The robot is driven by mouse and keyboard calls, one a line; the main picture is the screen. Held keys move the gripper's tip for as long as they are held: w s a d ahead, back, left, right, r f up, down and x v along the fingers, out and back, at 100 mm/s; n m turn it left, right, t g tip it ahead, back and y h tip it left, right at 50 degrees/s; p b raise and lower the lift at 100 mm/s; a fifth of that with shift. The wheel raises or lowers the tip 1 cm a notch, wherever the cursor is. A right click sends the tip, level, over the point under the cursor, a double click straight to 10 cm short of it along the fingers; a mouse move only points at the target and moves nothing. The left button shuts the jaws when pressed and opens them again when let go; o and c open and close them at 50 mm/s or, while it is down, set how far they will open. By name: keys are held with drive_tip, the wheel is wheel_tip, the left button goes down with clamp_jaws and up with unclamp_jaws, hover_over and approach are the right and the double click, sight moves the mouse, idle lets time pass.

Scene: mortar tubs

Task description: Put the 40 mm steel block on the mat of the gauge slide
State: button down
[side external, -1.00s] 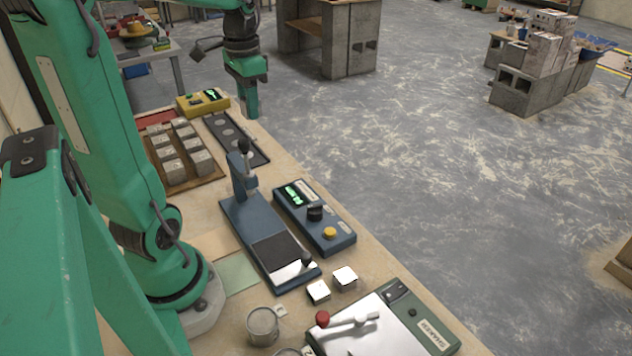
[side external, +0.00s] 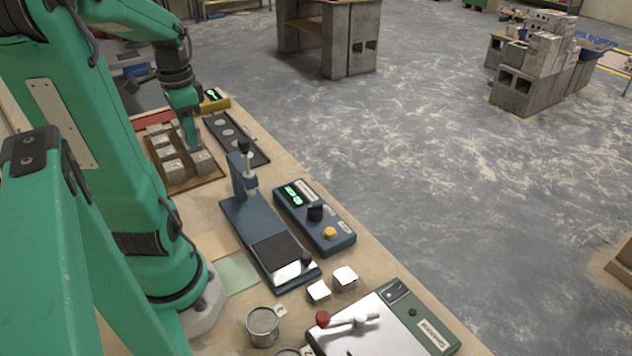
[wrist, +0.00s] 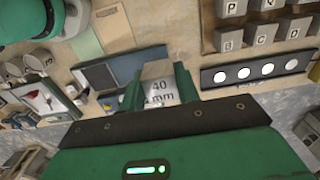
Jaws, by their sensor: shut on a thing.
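The 40 mm steel block (wrist: 160,88), with "40 mm" on its face, is between the jaws of my gripper (wrist: 158,92) in the wrist view. In the side view my gripper (side external: 190,138) hangs over the rack of lettered cubes, and the block cannot be made out there. The blue gauge slide (side external: 235,214) stands nearer the side camera. Its dark mat (side external: 274,250) looks bare; it also shows in the wrist view (wrist: 98,76), left of the block.
Lettered cubes (side external: 172,168) stand in a wooden rack (side external: 180,187). A black strip with pale discs (side external: 254,151) lies beside it. A blue readout box (side external: 330,232) stands right of the slide. Two small bright blocks (side external: 345,278), a metal mug (side external: 263,322) and a shaker (side external: 410,325) are in front.

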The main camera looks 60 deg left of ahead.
hover_over(209, 211)
wheel_tip(209, 211, down, 10)
idle(0.3)
drive_tip(key=shift+f, duration=2.8)
drive_tip(key=shift+f, duration=2.1)
drive_tip(key=shift+f, duration=0.15)
drive_tip(key=c, duration=1)
unclamp_jaws()
drive_tip(key=shift+c, duration=0.2)
